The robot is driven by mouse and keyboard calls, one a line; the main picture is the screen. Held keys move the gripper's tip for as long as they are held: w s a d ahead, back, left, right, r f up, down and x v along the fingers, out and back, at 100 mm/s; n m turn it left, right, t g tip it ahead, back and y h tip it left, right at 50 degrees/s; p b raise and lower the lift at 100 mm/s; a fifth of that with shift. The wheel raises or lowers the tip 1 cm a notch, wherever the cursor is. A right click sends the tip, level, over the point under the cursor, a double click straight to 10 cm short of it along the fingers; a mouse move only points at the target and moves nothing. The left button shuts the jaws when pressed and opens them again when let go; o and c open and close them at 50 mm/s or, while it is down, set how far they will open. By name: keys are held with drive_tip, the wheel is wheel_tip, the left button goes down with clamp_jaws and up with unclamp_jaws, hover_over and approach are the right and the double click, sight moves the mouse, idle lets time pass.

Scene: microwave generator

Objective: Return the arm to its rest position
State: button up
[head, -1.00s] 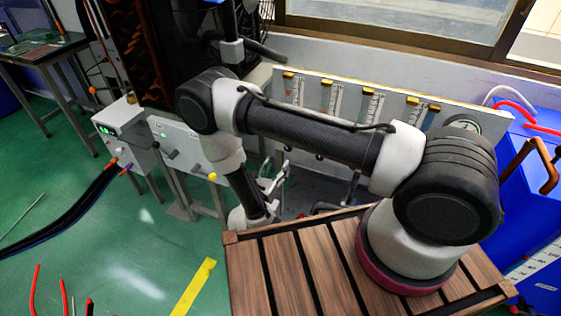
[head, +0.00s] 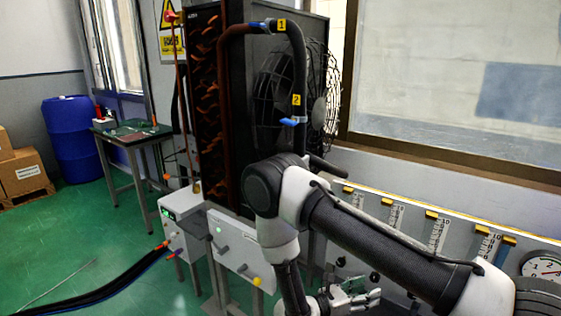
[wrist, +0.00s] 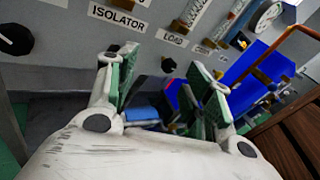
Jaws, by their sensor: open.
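My arm stretches from the lower right of the head view to a dark elbow near the middle, then bends down. My gripper (head: 352,298) is low in the head view, partly cut off by the bottom edge. In the wrist view my gripper (wrist: 165,100) shows two green-padded fingers spread wide apart with nothing between them. It is in front of a grey panel (wrist: 68,38) with labels such as ISOLATOR and LOAD, and appears apart from it.
A flowmeter panel (head: 415,225) with a round gauge (head: 541,266) lies behind my arm. A black rack with a caged fan (head: 290,95) and numbered blue-handled valves stands behind the elbow. A white control box (head: 185,222) is to the left. Green floor (head: 60,240) is open at left.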

drive_tip(key=s+d+r+m+y, duration=0.3)
drive_tip(key=s+r+m+y, duration=0.2)
drive_tip(key=r, duration=0.8)
drive_tip(key=s+d+r+m+g+y, duration=0.1)
drive_tip(key=s+d+r+m+y, duration=0.3)
drive_tip(key=s+r+m, duration=0.3)
drive_tip(key=s+d+r+m+y, duration=0.4)
drive_tip(key=r+m, duration=0.8)
drive_tip(key=r, duration=0.9)
drive_tip(key=s+y, duration=0.2)
drive_tip(key=y, duration=0.1)
drive_tip(key=shift+r+m+g, duration=0.15)
drive_tip(key=shift+m+g, duration=0.15)
drive_tip(key=shift+g, duration=0.1)
drive_tip(key=shift+d, duration=0.1)
idle(2.9)
